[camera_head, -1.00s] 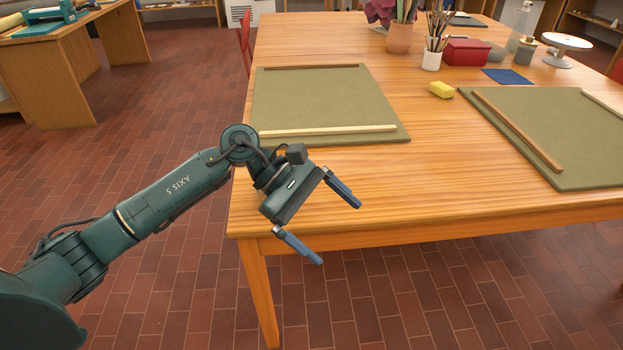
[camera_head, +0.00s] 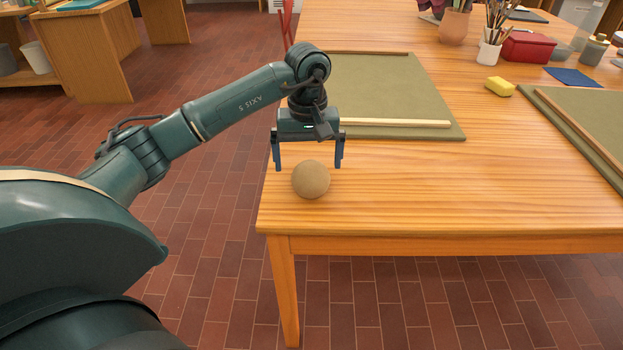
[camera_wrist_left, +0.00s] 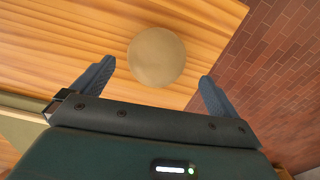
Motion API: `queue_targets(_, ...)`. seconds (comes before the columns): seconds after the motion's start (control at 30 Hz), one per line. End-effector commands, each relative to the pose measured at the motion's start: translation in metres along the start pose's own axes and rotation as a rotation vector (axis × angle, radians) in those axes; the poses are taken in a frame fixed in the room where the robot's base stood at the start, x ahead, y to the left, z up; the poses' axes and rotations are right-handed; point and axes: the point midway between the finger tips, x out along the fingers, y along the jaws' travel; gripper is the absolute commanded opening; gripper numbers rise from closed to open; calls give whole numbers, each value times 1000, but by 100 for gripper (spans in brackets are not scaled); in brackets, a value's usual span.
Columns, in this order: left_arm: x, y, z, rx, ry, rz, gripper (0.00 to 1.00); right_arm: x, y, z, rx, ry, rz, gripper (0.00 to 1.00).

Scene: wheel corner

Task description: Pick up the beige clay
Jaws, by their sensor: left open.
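The beige clay (camera_head: 311,179) is a round ball on the wooden table near its front left corner. My left gripper (camera_head: 308,168) points down just behind the ball in the head view, open and empty, with its two fingers spread wider than the ball. In the left wrist view the clay (camera_wrist_left: 156,57) lies between the lines of the two fingers but beyond the tips of the left gripper (camera_wrist_left: 154,72). No contact shows. My right gripper is in neither view.
A green mat (camera_head: 385,90) with a pale wooden strip (camera_head: 400,123) lies behind the gripper. A second mat (camera_head: 590,115), a yellow sponge (camera_head: 499,87), a red box (camera_head: 530,46) and brush pots stand further right. The table front is clear right of the clay.

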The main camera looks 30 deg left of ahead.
Motion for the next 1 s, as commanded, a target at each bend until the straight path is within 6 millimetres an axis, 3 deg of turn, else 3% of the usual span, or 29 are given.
queue_targets(0.17,13,2,1,1,-3,2,99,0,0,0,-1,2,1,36)
queue_targets(0.43,51,5,4,0,-2,1,99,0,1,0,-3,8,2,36)
queue_targets(0.73,57,5,3,1,0,3,99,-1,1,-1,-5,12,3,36)
queue_targets(1.0,57,5,3,0,0,2,78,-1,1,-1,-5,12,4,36)
